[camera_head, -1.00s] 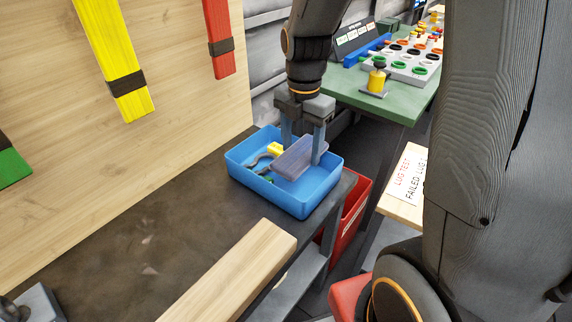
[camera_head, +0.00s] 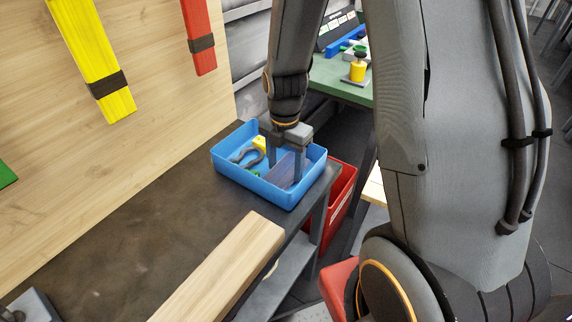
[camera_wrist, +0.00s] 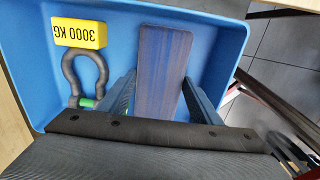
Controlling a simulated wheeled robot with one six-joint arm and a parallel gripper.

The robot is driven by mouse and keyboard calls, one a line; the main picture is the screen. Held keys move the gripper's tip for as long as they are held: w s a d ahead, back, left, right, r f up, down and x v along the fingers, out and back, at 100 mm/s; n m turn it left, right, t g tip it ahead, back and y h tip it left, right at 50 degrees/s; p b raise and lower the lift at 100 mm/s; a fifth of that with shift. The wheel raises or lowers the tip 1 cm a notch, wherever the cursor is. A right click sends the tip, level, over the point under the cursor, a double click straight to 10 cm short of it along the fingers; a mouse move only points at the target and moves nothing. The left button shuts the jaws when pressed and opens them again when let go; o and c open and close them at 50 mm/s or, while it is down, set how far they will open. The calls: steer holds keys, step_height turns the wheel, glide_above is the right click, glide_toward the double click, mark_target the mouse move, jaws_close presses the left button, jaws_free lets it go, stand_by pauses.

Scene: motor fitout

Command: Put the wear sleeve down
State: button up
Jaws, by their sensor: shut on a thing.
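The wear sleeve (camera_head: 284,170) is a flat purple-grey piece inside the blue tray (camera_head: 229,167). My gripper (camera_head: 284,176) reaches down into the tray and is shut on the sleeve. In the wrist view the sleeve (camera_wrist: 163,70) shows between the two fingers (camera_wrist: 158,98) as a long bluish-purple slab, and its near end is hidden. It is low in the tray; I cannot tell whether it touches the floor of the tray.
The tray also holds a grey shackle (camera_wrist: 84,75) with a green pin and a yellow block (camera_wrist: 79,33) marked 3000 KG. The tray sits on a dark bench (camera_head: 100,220). A wooden beam (camera_head: 225,268) lies nearby. A red bin (camera_head: 333,205) stands below the bench edge.

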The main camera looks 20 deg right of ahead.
mark_target(285, 170)
steer(key=shift+f, duration=0.15)
steer(key=o, duration=1.1)
step_height(285, 170, up, 12)
steer(key=b, duration=0.2)
steer(key=s+f+m, duration=0.2)
steer(key=s+m, duration=0.2)
steer(key=m, duration=0.8)
steer(key=s+f+m+t, duration=0.1)
steer(key=s+m, duration=0.4)
steer(key=m, duration=0.8)
steer(key=shift+f, duration=0.4)
steer(key=shift+s+d, duration=0.1)
